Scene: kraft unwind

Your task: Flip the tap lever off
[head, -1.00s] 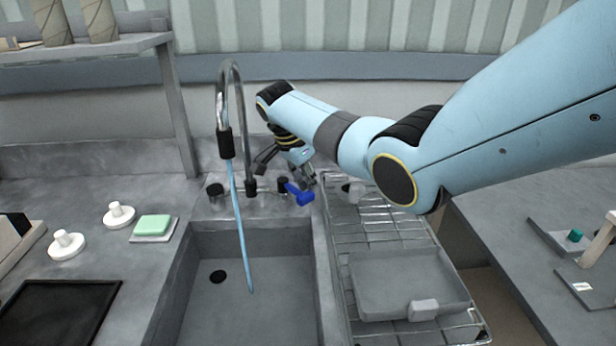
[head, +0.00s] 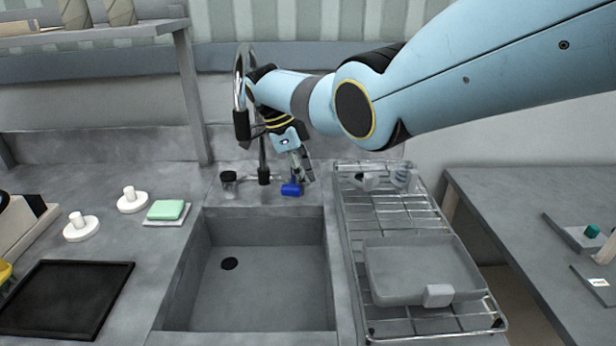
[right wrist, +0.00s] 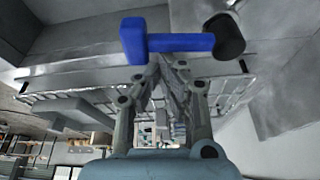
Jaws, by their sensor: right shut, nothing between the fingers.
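The blue tap lever (head: 291,189) sits at the back edge of the sink, right of the tap base. It also shows in the right wrist view (right wrist: 170,43), joined to a dark round knob at its right end. The tap (head: 240,110) has a tall chrome spout, partly hidden behind my right arm; no water stream shows from it. My right gripper (head: 302,178) is shut and empty, pointing down beside the lever. In the right wrist view the shut fingertips (right wrist: 160,62) are close to the lever; I cannot tell if they touch. My left gripper is not in view.
The empty sink (head: 280,285) lies in front of the tap. A wire rack (head: 385,210) with a grey tray (head: 410,262) stands right of it. On the left are a green sponge (head: 166,210), white knobbed discs and a black tray (head: 65,300).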

